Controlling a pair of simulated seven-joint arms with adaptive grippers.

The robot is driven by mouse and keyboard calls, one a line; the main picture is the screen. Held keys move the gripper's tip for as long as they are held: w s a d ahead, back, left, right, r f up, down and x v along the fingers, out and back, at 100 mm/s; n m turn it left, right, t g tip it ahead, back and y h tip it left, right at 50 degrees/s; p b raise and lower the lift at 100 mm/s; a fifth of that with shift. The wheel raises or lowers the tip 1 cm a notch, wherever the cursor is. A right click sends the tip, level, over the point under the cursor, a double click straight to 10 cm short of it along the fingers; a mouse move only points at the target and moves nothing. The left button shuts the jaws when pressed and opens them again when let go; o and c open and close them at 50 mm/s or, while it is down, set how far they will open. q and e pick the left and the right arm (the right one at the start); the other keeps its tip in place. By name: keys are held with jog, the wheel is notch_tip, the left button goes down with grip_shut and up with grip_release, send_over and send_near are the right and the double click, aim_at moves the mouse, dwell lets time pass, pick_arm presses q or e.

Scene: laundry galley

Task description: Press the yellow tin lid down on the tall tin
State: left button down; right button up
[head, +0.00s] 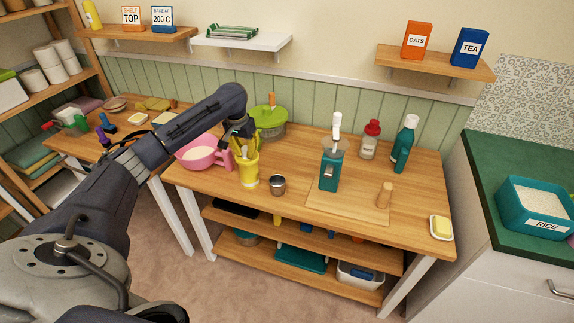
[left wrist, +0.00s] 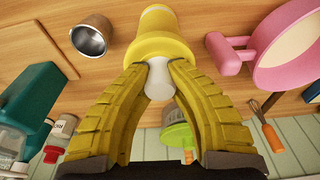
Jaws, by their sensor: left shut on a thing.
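The tall yellow tin (head: 249,178) stands upright on the wooden table; in the left wrist view its body (left wrist: 157,18) shows beyond the lid. The yellow lid (left wrist: 150,47) is at the tin's top, with a pale knob (left wrist: 158,82) facing my gripper. My left gripper (head: 243,146) is above the tin; in the left wrist view its ridged yellow fingers (left wrist: 158,72) are shut on the knob. I cannot tell whether the lid is fully seated or a small gap is left. My right gripper is not in view.
A pink bowl with a handle (head: 201,154) stands close left of the tin, a metal cup (head: 278,184) close right. A green-lidded pot (head: 268,121) is behind. A teal dispenser (head: 330,172) and wooden peg (head: 384,195) stand farther right. The table's front edge is near.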

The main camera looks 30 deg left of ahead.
aim_at(247, 146)
pick_arm(q)
jog(key=shift+f, duration=0.2)
jog(key=c, duration=1.2)
grip_release()
jog(key=shift+c, duration=0.2)
jog(key=shift+c, duration=0.3)
jog(key=shift+c, duration=1.1)
jog(key=shift+r, duration=3.55)
